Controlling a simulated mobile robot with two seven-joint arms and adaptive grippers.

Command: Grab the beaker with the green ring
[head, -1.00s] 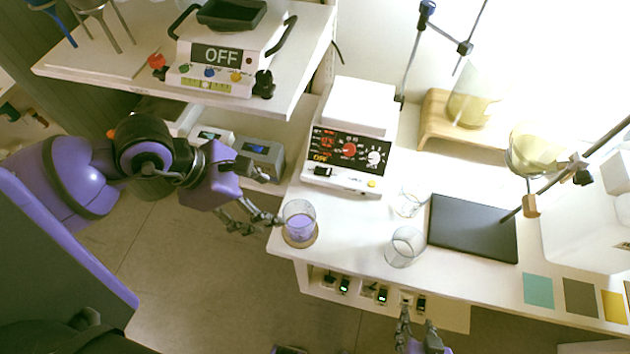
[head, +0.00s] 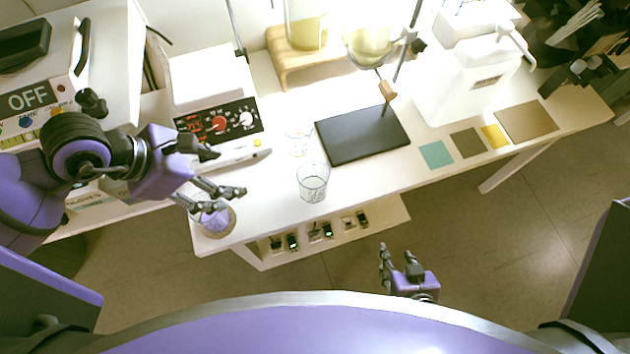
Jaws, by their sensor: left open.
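I cannot make out a green ring on any beaker. A clear, empty-looking beaker (head: 313,184) stands upright near the front edge of the white bench. A smaller clear glass (head: 298,141) stands behind it. A beaker with purple contents (head: 213,222) is at the bench's left front corner on a round tan base, partly hidden by my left fingers. My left gripper (head: 230,198) is open and empty above and beside that purple beaker; I cannot tell if they touch. My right gripper (head: 399,256) is open and empty, in front of and below the bench edge.
A black plate (head: 362,135) with a stand lies right of the beakers. Behind are a white device with dials (head: 215,95), a wooden stand (head: 290,72) and a round flask (head: 368,47). Teal, grey and yellow squares and a white jug (head: 470,85) are at right.

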